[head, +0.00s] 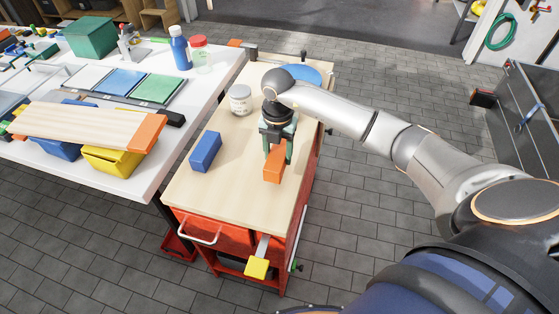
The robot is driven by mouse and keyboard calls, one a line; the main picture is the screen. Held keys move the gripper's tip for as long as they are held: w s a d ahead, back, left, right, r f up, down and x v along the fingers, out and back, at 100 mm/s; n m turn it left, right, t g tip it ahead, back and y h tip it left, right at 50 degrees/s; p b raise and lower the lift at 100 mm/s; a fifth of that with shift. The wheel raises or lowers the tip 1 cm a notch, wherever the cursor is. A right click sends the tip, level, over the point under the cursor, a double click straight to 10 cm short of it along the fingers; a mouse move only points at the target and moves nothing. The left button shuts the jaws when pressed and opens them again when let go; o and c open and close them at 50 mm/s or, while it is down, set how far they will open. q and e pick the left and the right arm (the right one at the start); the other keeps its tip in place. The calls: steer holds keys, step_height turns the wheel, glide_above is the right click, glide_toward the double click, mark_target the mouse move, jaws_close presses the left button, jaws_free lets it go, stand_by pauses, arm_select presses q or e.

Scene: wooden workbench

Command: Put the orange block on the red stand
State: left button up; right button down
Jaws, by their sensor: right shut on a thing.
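The orange block (273,169) is at the right side of the wooden benchtop (232,190). My right gripper (276,156) points down over the block and is shut on it, with its fingers hiding the block's far part. I cannot tell whether the block rests on the wood or is just above it. I do not make out a separate red stand; the red I see below is the workbench's own body (225,233). My left gripper is not in view.
A blue block (205,152) lies left of my gripper. A grey-white jar (240,99) and a blue disc (311,75) are farther back. The front of the benchtop is clear. A cluttered white table (150,182) stands to the left.

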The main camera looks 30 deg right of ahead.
mark_target(280, 162)
steer(key=shift+d+f, duration=0.15)
steer(key=shift+f, duration=0.75)
steer(key=shift+d+f, duration=0.1)
steer(key=shift+f, duration=0.8)
steer(key=shift+f, duration=0.15)
steer(key=shift+c, duration=1.1)
jaws_free()
step_height(280, 162, up, 12)
steer(key=shift+r, duration=0.15)
